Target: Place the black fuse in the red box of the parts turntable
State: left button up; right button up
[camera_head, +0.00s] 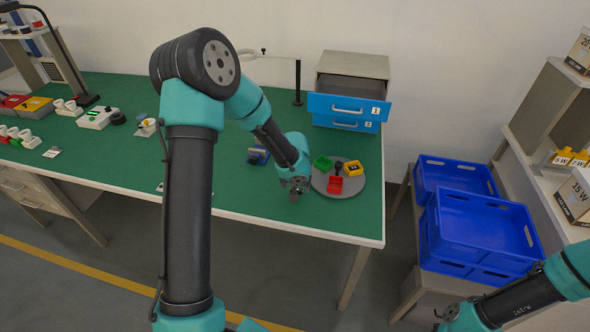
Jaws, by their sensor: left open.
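The parts turntable (352,190) is a grey disc near the right front edge of the green bench. It carries a red box (335,186) at the front, a green box (322,163) at the back left and a yellow box (354,169) at the right. A small dark shape shows in the yellow box; I cannot tell whether it is the black fuse. A black knob (338,167) stands between the boxes. My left gripper (297,187) is open, pointing down just left of the turntable. My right gripper (447,316) is low at the right, away from the bench; its jaws are unclear.
A drawer unit (340,106) with blue fronts stands behind the turntable, its upper drawer pulled out. Blue crates (480,232) stand right of the bench. Lamp fittings and boxes fill the bench's left end.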

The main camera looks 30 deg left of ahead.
pick_arm(q)
notch_tip(320, 180, up, 10)
jog(key=s, duration=0.1)
jog(key=shift+s+d, duration=0.2)
jog(key=shift+s, duration=0.05)
jog(key=shift+f, duration=0.1)
jog(key=c, duration=0.5)
jog(key=shift+w, duration=0.1)
dwell(0.3)
jog(key=r+m, duration=0.1)
jog(key=m, duration=0.5)
jog(key=w+r+m+g, duration=0.1)
jog(key=r+m, duration=0.1)
jog(key=m, duration=0.4)
jog(key=a+r+m, duration=0.1)
jog(key=r+m, duration=0.1)
jog(key=m, duration=0.4)
jog(key=shift+w+a+r+g, duration=0.1)
jog(key=shift+w+g, duration=0.3)
